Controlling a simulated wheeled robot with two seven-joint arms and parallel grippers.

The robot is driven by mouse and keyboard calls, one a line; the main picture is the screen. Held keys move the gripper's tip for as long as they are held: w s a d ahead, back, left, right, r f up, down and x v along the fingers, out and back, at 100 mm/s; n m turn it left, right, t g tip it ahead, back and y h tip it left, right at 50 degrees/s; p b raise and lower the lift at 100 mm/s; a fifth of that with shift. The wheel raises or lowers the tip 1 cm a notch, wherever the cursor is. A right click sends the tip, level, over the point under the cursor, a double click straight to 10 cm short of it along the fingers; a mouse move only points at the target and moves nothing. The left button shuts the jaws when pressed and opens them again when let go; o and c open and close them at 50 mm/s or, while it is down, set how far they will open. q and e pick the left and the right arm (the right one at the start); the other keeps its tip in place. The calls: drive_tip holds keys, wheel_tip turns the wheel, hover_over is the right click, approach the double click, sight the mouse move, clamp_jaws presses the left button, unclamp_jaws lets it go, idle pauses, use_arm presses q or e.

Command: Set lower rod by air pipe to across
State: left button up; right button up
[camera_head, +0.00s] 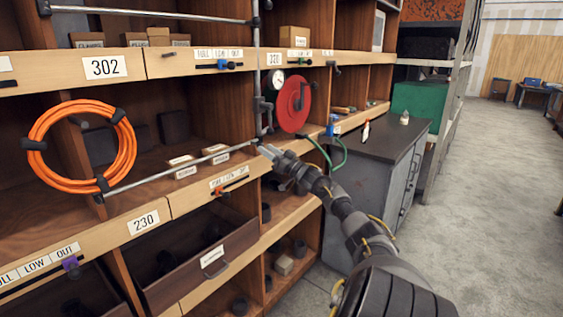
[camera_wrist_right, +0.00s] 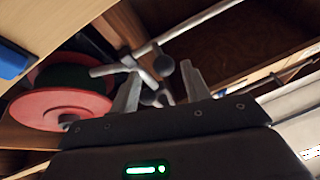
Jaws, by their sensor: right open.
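The lower rod (camera_head: 178,173) is a thin grey metal bar. It runs across the front of the open bay, from below the orange hose up to the vertical grey air pipe (camera_head: 257,100). It also shows in the right wrist view (camera_wrist_right: 190,32), slanting to the upper right. My right gripper (camera_head: 268,153) is just below and right of the rod's pipe end. In the right wrist view my right gripper (camera_wrist_right: 160,76) is open, with grey pipe fittings (camera_wrist_right: 150,78) showing between its fingers. Contact cannot be told. My left gripper is out of view.
An upper rod (camera_head: 150,14) spans the bay above. A coiled orange hose (camera_head: 80,148) hangs at left. A red reel (camera_head: 293,104) and a gauge (camera_head: 276,81) are right of the pipe. A grey cabinet (camera_head: 375,195) stands at right, with clear floor beyond.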

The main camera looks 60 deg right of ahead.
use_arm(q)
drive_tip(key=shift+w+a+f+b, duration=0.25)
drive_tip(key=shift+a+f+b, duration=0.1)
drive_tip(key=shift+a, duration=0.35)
use_arm(e)
drive_tip(key=v, duration=0.6)
drive_tip(key=shift+s, duration=0.45)
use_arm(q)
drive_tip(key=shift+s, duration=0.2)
